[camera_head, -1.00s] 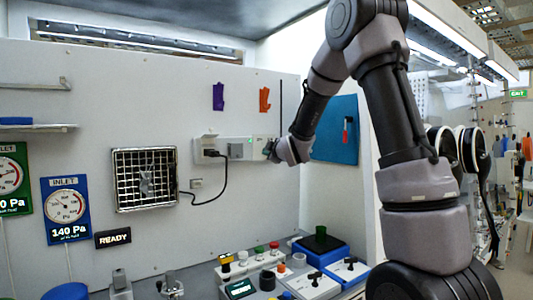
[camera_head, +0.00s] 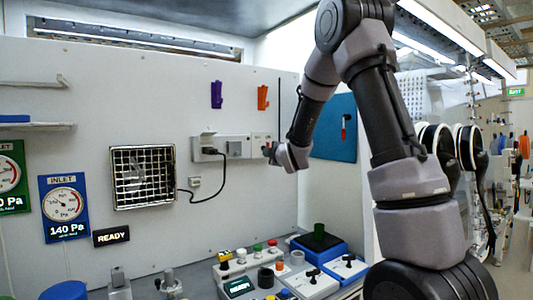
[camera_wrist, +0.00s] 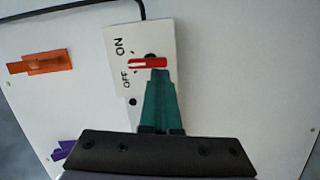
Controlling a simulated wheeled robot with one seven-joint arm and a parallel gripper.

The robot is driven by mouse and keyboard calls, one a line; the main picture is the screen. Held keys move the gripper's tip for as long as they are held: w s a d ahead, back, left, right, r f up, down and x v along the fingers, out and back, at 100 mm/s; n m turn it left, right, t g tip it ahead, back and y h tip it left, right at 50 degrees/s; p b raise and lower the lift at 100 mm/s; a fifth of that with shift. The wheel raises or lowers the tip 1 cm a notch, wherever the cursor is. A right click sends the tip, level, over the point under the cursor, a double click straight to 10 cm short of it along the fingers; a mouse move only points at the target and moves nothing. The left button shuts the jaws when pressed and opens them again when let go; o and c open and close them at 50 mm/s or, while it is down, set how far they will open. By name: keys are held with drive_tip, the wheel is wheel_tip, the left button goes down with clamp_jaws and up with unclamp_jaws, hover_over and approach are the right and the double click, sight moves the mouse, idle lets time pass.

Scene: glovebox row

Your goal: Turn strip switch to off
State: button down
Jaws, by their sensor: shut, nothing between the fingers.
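The white power strip (camera_head: 236,147) is mounted on the pale wall, with a black plug and cord at its left part. In the wrist view its switch end (camera_wrist: 140,36) shows the printed words ON and OFF, turned sideways. The red switch lever (camera_wrist: 148,63) lies across the picture near these labels; I cannot tell its setting for sure. My gripper (camera_head: 268,153) is at the right end of the strip. In the wrist view its teal fingers (camera_wrist: 158,80) are together and empty, with tips at the lever's edge; I cannot tell whether they touch it.
An orange hook (camera_head: 263,97) and a purple hook (camera_head: 216,95) are on the wall above the strip. A square grille (camera_head: 143,178) is to the left, and a blue panel (camera_head: 335,130) to the right. Small devices (camera_head: 240,287) crowd the bench below.

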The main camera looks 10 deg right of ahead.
drive_tip(key=shift+d+f+n, duration=0.15)
drive_tip(key=shift+d+n, duration=0.05)
drive_tip(key=shift+n, duration=0.1)
drive_tip(key=shift+w+d+f, duration=0.1)
drive_tip(key=shift+f, duration=0.1)
idle(0.6)
